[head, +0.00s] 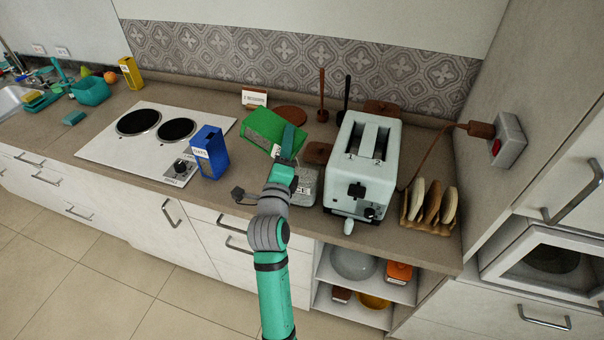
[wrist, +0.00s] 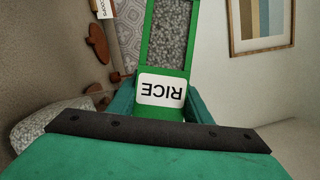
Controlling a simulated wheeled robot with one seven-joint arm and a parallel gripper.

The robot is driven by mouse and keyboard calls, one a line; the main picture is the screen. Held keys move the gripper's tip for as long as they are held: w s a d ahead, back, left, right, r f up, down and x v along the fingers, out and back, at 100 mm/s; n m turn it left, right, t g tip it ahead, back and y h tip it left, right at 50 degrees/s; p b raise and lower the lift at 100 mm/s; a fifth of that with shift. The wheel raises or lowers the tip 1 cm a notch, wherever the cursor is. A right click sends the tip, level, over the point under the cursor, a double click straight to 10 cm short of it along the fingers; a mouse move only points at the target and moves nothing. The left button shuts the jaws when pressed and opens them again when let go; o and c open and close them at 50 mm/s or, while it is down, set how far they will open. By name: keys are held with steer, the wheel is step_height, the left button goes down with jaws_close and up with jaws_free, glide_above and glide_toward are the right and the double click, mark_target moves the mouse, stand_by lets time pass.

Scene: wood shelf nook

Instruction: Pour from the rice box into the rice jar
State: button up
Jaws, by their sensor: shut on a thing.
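The green rice box (head: 270,132) is tilted well over above the counter, its upper end leaning to the left. In the wrist view the rice box (wrist: 145,72) shows a white RICE label, upside down, and a grey speckled area beyond it. My gripper (head: 287,160) is shut on the rice box; in the wrist view its fingers lie on both sides of the box. A grey container with a pale label (head: 305,188), probably the rice jar, stands below and right of my gripper, partly hidden by my arm. I cannot tell whether any rice is falling.
A white toaster (head: 362,165) stands close on the right, with a toast rack (head: 430,208) beyond it. A blue box (head: 209,153) stands to the left beside the white hob (head: 150,142). Wooden utensils and a small sign (head: 254,99) are behind.

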steer(key=shift+a, duration=0.15)
stand_by(0.4)
stand_by(0.4)
stand_by(0.8)
stand_by(0.8)
steer(key=n, duration=0.1)
steer(key=f+n, duration=0.1)
steer(key=n, duration=0.1)
steer(key=shift+a+g, duration=0.2)
steer(key=shift+g, duration=0.2)
